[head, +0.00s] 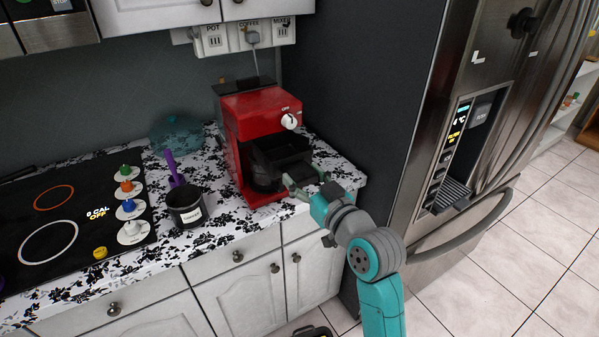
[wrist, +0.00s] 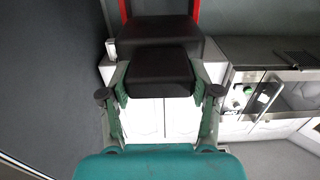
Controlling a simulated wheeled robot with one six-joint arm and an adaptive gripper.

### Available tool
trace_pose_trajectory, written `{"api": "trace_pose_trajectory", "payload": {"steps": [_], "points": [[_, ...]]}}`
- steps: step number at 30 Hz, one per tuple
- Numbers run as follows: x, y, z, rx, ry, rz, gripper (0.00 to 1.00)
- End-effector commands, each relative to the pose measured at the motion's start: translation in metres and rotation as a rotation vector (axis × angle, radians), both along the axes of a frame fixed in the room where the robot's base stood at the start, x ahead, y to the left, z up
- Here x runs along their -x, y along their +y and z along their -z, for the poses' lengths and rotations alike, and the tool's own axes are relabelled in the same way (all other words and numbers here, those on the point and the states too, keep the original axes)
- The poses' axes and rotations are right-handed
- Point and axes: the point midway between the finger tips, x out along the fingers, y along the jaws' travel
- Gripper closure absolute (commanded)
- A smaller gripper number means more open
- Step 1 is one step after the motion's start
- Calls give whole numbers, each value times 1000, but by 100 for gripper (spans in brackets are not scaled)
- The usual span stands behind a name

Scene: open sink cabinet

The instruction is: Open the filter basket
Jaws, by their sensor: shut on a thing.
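The red coffee machine (head: 258,117) stands on the counter, with a white knob on its upper front. Its black filter basket (head: 288,148) sticks out from the front, below the knob; its hollow top shows in the head view. My gripper (head: 303,183) is at the basket's front. In the wrist view my gripper (wrist: 160,88) has one finger on each side of a black block (wrist: 160,66), which appears to be the basket's front part, and is shut on it. A dark carafe (head: 264,176) sits under the basket, partly hidden.
A black pot (head: 186,212) with a purple-handled utensil stands left of the machine. The cooktop (head: 60,225) lies farther left. A dark panel and the steel fridge (head: 440,150) rise to the right. Floor is free in front of the fridge.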

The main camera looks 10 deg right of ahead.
Motion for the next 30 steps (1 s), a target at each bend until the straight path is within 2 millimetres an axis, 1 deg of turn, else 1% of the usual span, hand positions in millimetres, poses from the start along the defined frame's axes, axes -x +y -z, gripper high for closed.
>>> {"api": "trace_pose_trajectory", "payload": {"steps": [4,5,6,8,17,20,23,26,30], "points": [[0,0,0,0,1,0,100],[0,0,0,0,1,0,36],[0,0,0,0,1,0,26],[0,0,0,0,1,0,12],[0,0,0,0,0,0,12],[3,-1,0,0,0,1,12],[13,-5,0,0,0,2,12],[29,-10,1,0,1,2,12],[57,-20,1,0,1,3,12]]}}
